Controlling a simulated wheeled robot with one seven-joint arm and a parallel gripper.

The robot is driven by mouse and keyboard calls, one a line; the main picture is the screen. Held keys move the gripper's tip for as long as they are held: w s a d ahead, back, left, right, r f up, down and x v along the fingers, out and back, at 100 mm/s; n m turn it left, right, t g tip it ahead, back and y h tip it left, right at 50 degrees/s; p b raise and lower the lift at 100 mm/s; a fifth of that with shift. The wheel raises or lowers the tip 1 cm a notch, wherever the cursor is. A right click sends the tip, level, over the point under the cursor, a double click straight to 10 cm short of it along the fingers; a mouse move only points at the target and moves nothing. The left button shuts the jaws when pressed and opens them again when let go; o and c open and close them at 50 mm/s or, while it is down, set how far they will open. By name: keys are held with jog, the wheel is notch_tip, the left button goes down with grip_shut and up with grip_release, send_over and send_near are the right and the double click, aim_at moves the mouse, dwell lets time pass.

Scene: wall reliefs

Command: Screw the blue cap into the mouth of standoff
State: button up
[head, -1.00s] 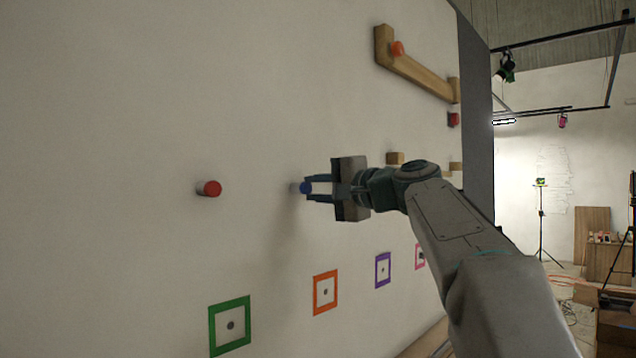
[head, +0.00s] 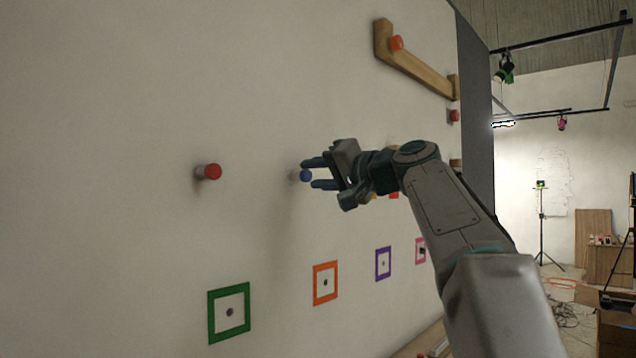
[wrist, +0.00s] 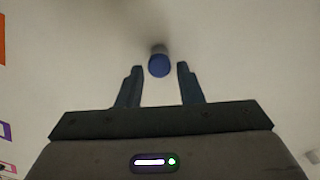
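The blue cap (head: 306,176) sits at the front end of a pale standoff (head: 295,175) that sticks out from the wall. My gripper (head: 312,173) is at the cap, with its fingers spread and rolled to a slant. In the wrist view the blue cap (wrist: 159,66) lies between and slightly beyond the fingertips (wrist: 160,68), with a visible gap on each side. The standoff behind the cap is mostly hidden there. How far the cap is seated in the mouth cannot be told.
A red cap on another standoff (head: 208,171) is to the left. Green (head: 229,312), orange (head: 325,283), purple (head: 383,264) and pink (head: 420,250) frames are lower on the wall.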

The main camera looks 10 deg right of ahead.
jog(key=n+b, duration=0.1)
jog(key=n, duration=0.1)
jog(key=shift+f+n, duration=0.2)
jog(key=shift+n, duration=0.2)
jog(key=shift+r+n, duration=0.2)
jog(key=shift+n, duration=0.5)
jog(key=n+b, duration=0.1)
jog(key=n, duration=0.1)
jog(key=shift+f+n+b, duration=0.1)
jog(key=shift+n+b, duration=0.2)
jog(key=n, duration=0.2)
jog(key=shift+a+n, duration=0.1)
jog(key=shift+n, duration=0.2)
jog(key=n+b, duration=0.1)
jog(key=n, duration=0.1)
jog(key=shift+s+n, duration=0.1)
jog(key=shift+n, duration=0.2)
jog(key=n, duration=0.2)
jog(key=shift+a+n+b, duration=0.1)
jog(key=shift+n+b, duration=0.2)
jog(key=c, duration=0.7)
jog(key=shift+r, duration=0.2)
